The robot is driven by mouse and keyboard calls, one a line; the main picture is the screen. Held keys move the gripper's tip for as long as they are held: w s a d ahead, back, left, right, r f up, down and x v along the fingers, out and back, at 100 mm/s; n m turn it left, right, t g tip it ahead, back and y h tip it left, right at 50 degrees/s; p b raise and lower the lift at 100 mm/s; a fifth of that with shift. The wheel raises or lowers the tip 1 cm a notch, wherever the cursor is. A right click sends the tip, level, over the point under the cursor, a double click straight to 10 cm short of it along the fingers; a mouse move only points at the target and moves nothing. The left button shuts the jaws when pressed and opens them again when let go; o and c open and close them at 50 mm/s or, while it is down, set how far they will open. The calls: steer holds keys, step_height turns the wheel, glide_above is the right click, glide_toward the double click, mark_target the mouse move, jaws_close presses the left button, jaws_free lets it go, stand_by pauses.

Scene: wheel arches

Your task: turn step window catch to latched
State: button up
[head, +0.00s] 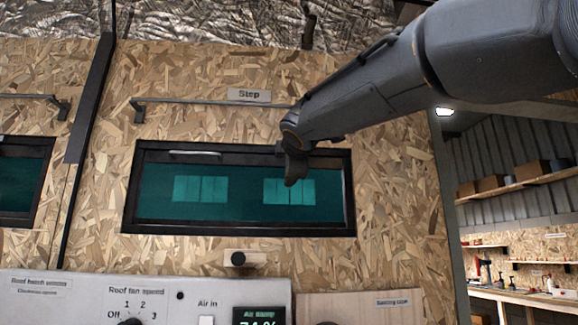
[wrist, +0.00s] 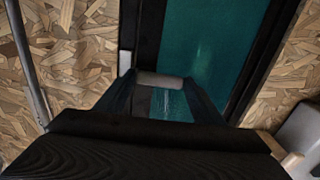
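The step window (head: 240,228) has a black frame and teal glass, under a "Step" label (head: 249,95). My gripper (head: 292,178) is in front of the window's upper right part, pointing down in the head view. In the wrist view, its two fingers (wrist: 160,88) stand apart. A short light-grey bar (wrist: 160,78), apparently the catch lever, spans the gap at the fingertips. I cannot tell whether the fingers press on it. The head view hides this place behind my gripper. A pale bar (head: 195,153) lies along the window's upper left frame.
A metal rail (head: 205,103) runs above the window and also shows in the wrist view (wrist: 27,60). A control panel (head: 60,305) fills the lower left. Another window (head: 20,185) is at far left.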

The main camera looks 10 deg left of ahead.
steer(key=shift+o, duration=1.3)
steer(key=b+v, duration=0.3)
steer(key=v, duration=0.5)
steer(key=shift+w, duration=0.1)
